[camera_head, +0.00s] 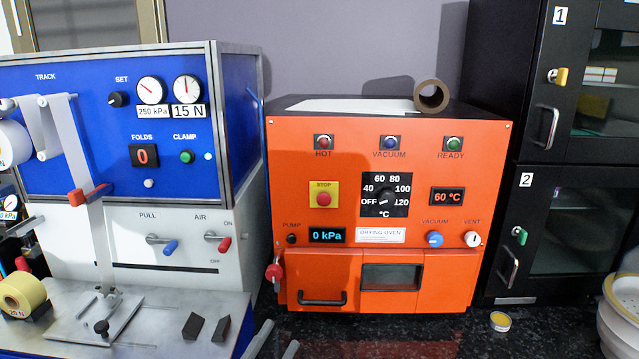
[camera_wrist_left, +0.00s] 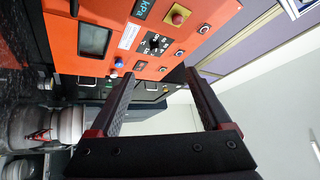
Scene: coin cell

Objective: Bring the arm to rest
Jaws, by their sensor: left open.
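My left gripper (camera_head: 275,343) shows only by its two finger ends at the bottom edge of the head view, in front of the orange drying oven (camera_head: 345,262). In the left wrist view the gripper (camera_wrist_left: 160,74) is open, with its two dark fingers apart and nothing held between them. The oven (camera_wrist_left: 70,60) appears turned on its side beyond the fingers there, with no contact visible. The rest of my left arm is hidden. My right gripper is in neither view.
A blue and white machine (camera_head: 235,110) stands at left with a metal bed. Black cabinets (camera_head: 490,150) stand at right. A brown ring (camera_head: 432,96) sits on the oven. A small yellow-rimmed tin (camera_head: 500,321) lies on the dark counter (camera_head: 400,345), near a white vessel (camera_head: 618,320).

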